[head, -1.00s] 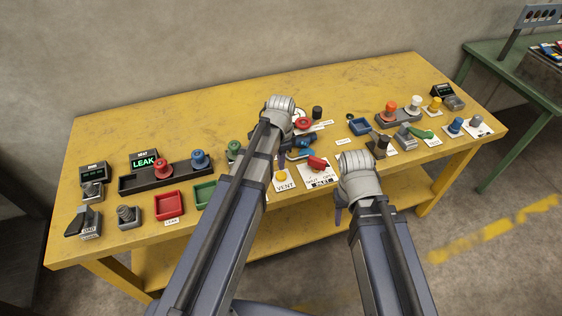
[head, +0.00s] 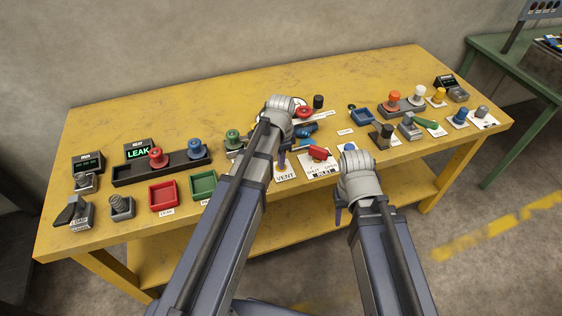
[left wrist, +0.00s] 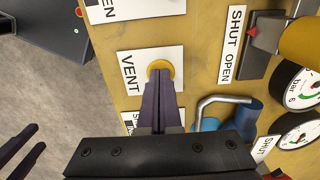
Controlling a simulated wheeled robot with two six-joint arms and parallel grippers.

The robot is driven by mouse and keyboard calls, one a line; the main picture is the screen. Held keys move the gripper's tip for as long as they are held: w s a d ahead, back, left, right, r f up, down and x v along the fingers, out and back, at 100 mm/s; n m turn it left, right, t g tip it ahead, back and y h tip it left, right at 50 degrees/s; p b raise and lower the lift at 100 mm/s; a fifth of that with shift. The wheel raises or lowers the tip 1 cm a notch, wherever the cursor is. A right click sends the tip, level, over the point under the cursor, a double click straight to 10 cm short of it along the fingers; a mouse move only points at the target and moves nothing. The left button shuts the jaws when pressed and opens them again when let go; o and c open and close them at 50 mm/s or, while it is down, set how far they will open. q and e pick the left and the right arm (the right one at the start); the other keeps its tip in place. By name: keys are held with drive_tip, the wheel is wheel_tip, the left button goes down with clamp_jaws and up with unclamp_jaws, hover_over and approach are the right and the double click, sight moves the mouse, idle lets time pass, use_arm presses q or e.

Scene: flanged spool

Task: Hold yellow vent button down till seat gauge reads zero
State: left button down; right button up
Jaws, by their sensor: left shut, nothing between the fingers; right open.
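The yellow vent button (left wrist: 160,66) sits on a white plate marked VENT (left wrist: 130,72) in the left wrist view. My left gripper (left wrist: 160,78) is shut and empty, its fingertips at the button and covering part of it. Whether the button is pressed in cannot be told. In the head view the left fingers (head: 282,164) hide most of the button above the VENT label (head: 285,177). Two round dials (left wrist: 300,88) show partly at the right of the left wrist view; their needles cannot be read. My right gripper (head: 338,215) is open, in front of the table edge.
A red-handled valve (head: 319,153) on a SHUT/OPEN plate is right of the button. A blue valve (head: 305,130) stands behind. A display reads LEAK (head: 138,152) at the left, near red (head: 162,194) and green trays (head: 203,185).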

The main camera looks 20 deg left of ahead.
use_arm(q)
drive_tip(key=shift+s+d+f, duration=0.1)
drive_tip(key=shift+s+f, duration=0.2)
drive_tip(key=shift+f, duration=0.15)
use_arm(e)
drive_tip(key=shift+f, duration=0.4)
use_arm(q)
drive_tip(key=shift+s, duration=0.15)
use_arm(e)
drive_tip(key=shift+f, duration=0.1)
use_arm(q)
drive_tip(key=shift+w+r+p, duration=0.2)
drive_tip(key=shift+r+p, duration=0.5)
drive_tip(key=shift+p, duration=0.15)
wheel_tip(320, 180, up, 13)
drive_tip(key=p, duration=1.3)
drive_tip(key=shift+w, duration=0.2)
use_arm(e)
wheel_tip(320, 180, up, 15)
drive_tip(key=a, duration=0.1)
drive_tip(key=shift+w, duration=0.15)
drive_tip(key=shift+f, duration=0.15)
use_arm(q)
drive_tip(key=s+d+n+y, duration=0.1)
drive_tip(key=s+d+n, duration=0.6)
drive_tip(key=s, duration=0.7)
drive_tip(key=shift+s+d, duration=0.25)
drive_tip(key=shift+d, duration=1)
